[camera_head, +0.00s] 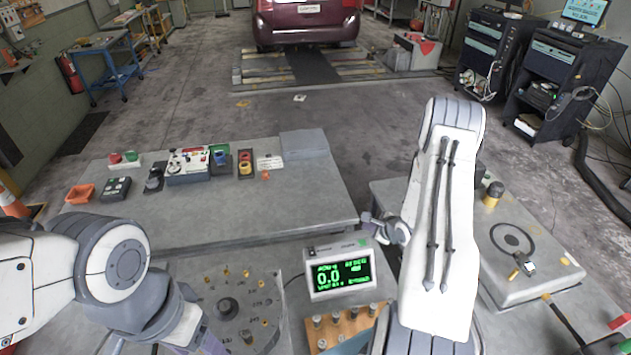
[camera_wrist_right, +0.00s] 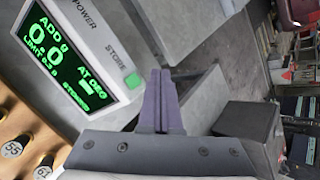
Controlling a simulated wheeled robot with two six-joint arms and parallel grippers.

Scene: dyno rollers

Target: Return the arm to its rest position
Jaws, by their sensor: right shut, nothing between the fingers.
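My right arm (camera_head: 440,220) reaches up from the bottom right across the gap between the benches. My right gripper (camera_head: 370,220) points left, just behind the digital readout box (camera_head: 340,288). In the right wrist view, its purple fingers (camera_wrist_right: 161,98) are together with nothing between them. The readout box (camera_wrist_right: 125,50) is close beside the fingers there, and its green display reads 0.0. My left arm (camera_head: 110,265) comes in from the left. Only a purple part of my left gripper (camera_head: 210,343) shows at the bottom edge, and its fingertips are hidden or cut off.
A grey bench (camera_head: 250,205) holds control boxes and an orange tray (camera_head: 80,194). A round dial plate (camera_head: 240,310) and a wooden block with weights (camera_head: 345,325) lie in front. A right bench (camera_head: 400,190) stands beside my right arm. A red car (camera_head: 305,25) is at the back; open floor lies between.

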